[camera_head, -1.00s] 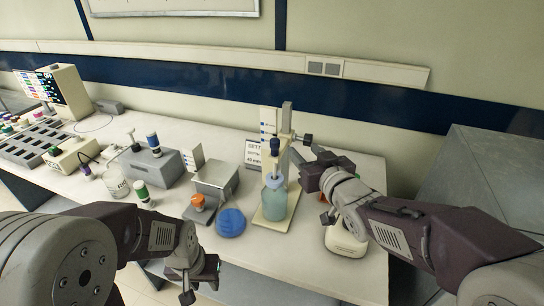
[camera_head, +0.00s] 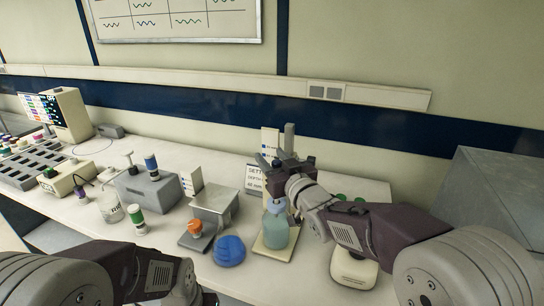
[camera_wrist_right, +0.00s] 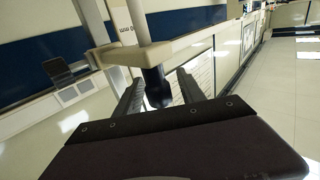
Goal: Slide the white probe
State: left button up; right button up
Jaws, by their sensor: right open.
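The stand with a cream base (camera_head: 262,247) and a grey post (camera_head: 289,137) holds a teal bottle (camera_head: 276,234). My right gripper (camera_head: 284,168) is at the upper part of the stand, above the bottle, and hides the dark blue head of the probe in the head view. In the right wrist view my right gripper (camera_wrist_right: 160,92) is open, with its fingers on either side of a dark cylindrical knob (camera_wrist_right: 157,88) under a cream bar (camera_wrist_right: 150,52). I cannot tell whether they touch it. The probe's white shaft is not clearly visible. My left gripper is out of frame.
A white rounded device (camera_head: 354,269) sits to the right, under my right arm. A sign card (camera_head: 254,179) stands behind.

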grip_shut()
dwell(1.4)
